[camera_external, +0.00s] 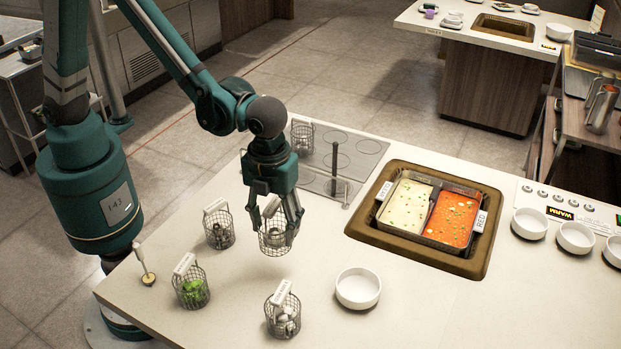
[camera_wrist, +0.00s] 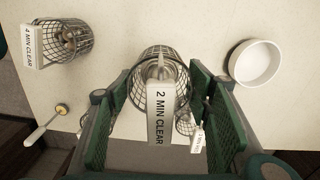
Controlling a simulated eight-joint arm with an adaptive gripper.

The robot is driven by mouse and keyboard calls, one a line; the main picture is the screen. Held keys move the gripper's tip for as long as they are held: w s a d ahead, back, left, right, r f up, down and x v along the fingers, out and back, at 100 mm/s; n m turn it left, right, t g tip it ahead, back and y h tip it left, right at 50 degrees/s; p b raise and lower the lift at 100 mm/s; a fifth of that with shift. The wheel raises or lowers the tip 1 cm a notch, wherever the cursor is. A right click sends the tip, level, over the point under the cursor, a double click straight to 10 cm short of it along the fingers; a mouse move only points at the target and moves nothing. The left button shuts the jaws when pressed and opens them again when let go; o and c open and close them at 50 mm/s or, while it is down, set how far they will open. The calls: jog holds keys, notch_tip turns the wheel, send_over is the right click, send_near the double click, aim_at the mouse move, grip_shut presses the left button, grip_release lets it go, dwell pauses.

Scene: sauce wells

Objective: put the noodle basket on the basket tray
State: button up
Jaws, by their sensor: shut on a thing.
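My gripper (camera_external: 272,212) is shut on a wire basket (camera_external: 272,240), over the middle of the counter. In the wrist view the fingers (camera_wrist: 163,115) stand on either side of its tag, which reads "2 MIN CLEAR", and the mesh of the held basket (camera_wrist: 142,84) shows beyond. The basket hangs about upright; whether its bottom touches the counter is hard to tell. Its contents are mostly hidden. The basket tray (camera_external: 362,150), a grey plate with round recesses, lies behind and to the right of my gripper. Another wire basket (camera_external: 302,137) stands at its left end.
More wire baskets stand on the counter: one at left (camera_external: 219,232), one with greens (camera_external: 191,290), one in front (camera_external: 283,315). A white bowl (camera_external: 358,289) stands right of them. The two-sauce well (camera_external: 432,210) is further right.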

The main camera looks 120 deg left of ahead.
notch_tip(320, 180, up, 19)
jog(key=w+a+n, duration=0.2)
jog(key=a+n, duration=0.2)
jog(key=a, duration=2)
jog(key=s+a+n, duration=0.2)
jog(key=s+a, duration=0.2)
jog(key=a, duration=1)
jog(key=s+a+n, duration=0.2)
jog(key=s+a, duration=0.3)
jog(key=a, duration=0.8)
notch_tip(320, 180, down, 18)
jog(key=shift+p, duration=0.4)
jog(key=shift+w+f, duration=0.1)
jog(key=shift+f, duration=0.05)
notch_tip(320, 180, down, 6)
jog(key=shift+b, duration=0.45)
